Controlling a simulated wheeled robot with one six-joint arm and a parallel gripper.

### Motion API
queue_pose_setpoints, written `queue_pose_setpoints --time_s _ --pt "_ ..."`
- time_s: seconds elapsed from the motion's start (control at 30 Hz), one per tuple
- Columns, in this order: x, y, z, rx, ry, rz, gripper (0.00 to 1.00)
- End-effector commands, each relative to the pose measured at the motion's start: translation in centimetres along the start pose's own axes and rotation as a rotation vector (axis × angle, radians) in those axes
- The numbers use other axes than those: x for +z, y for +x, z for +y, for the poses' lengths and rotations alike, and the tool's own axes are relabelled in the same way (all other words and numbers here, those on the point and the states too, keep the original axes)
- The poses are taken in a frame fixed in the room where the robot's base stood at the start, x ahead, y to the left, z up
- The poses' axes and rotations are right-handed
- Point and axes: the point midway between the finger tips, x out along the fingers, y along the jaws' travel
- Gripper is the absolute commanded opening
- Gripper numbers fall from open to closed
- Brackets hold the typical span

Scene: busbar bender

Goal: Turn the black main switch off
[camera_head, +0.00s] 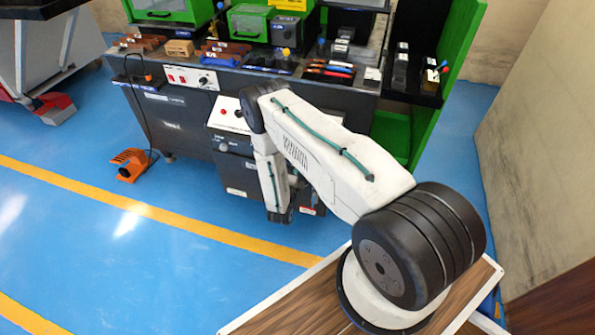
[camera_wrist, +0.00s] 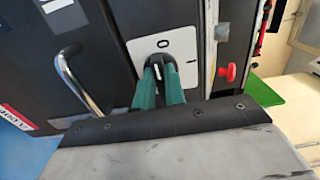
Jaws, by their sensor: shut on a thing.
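In the wrist view, the black main switch (camera_wrist: 162,57) sits on a white plate (camera_wrist: 185,43) on a dark cabinet face. My gripper (camera_wrist: 159,70) has green fingers that reach up to the plate. They are shut on the switch and cover most of it. The exact angle of the switch knob is hard to read. In the head view, my white arm reaches to the front of the dark bench (camera_head: 173,122). My gripper and the switch do not show clearly there.
A chrome handle (camera_wrist: 78,82) stands out left of my fingers, and a red knob (camera_wrist: 230,72) is to the right. In the head view, a small control panel (camera_head: 191,78) is on the bench front. An orange foot pedal (camera_head: 130,163) lies on the open blue floor.

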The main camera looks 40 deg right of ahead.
Motion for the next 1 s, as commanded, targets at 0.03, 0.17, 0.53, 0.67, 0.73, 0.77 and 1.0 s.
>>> queue_pose_setpoints --time_s 0.03,0.17,0.53,0.67,0.73,0.77,1.0 --pt "-0.2 0.1 0.0 -0.001 -0.005 0.006 0.00" --pt "-0.2 0.1 0.0 -0.001 -0.013 0.006 0.00" --pt "-0.2 0.1 0.0 0.000 -0.014 0.005 0.29" --pt "0.0 0.0 0.0 0.000 -0.013 0.002 0.34" --pt "0.0 0.0 0.0 0.000 -0.013 0.000 0.34" --pt "0.0 -0.1 0.0 0.000 -0.013 0.000 0.34" --pt "0.1 -1.8 0.1 0.001 -0.015 -0.004 0.34"
